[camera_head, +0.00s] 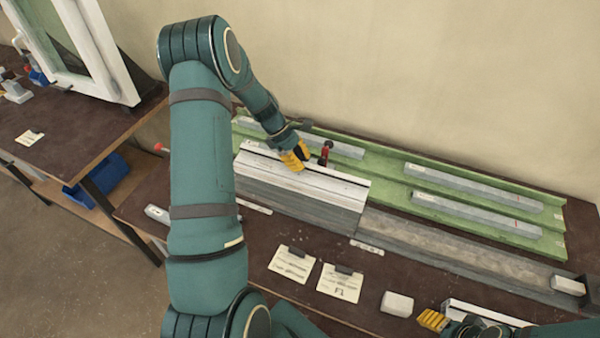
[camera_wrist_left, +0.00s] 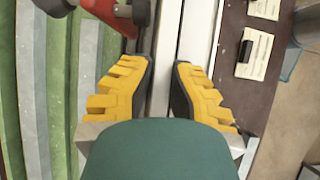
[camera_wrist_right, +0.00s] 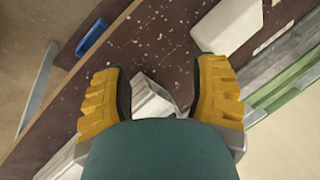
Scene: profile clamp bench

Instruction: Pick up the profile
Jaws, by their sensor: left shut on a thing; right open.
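A long white profile (camera_head: 315,186) lies along the top of a grey beam on the bench. My left gripper (camera_head: 293,158) is on it from above, beside a red-handled clamp (camera_head: 325,152). In the left wrist view the yellow fingers of my left gripper (camera_wrist_left: 163,95) are shut on the white profile (camera_wrist_left: 194,35), one on each side. My right gripper (camera_head: 436,320) is at the lower right. In the right wrist view my right gripper (camera_wrist_right: 158,100) is open, with the end of a pale profile piece (camera_wrist_right: 150,100) between its fingers. Whether they touch is unclear.
A green rack (camera_head: 395,190) with several grey bars stands behind. The grey beam (camera_head: 440,245) runs on to the right. Two note cards (camera_head: 292,263) and a white block (camera_head: 397,304) lie in front. A window frame (camera_head: 85,45) stands on another bench at left.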

